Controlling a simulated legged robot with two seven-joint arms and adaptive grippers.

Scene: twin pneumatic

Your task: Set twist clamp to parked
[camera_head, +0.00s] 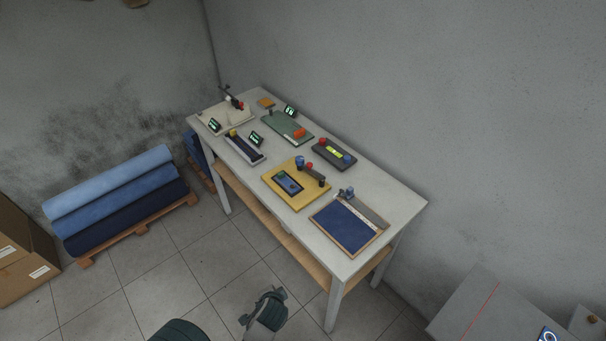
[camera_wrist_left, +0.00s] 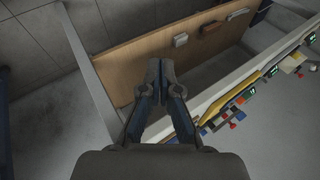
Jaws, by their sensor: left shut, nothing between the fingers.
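My right gripper is not clearly in view.
The white table (camera_head: 398,210) also bears a blue mat (camera_head: 342,228), a box with red and blue knobs (camera_head: 333,154), a green board (camera_head: 287,127) and small displays. Fabric rolls (camera_head: 115,200) lie on a pallet at left.

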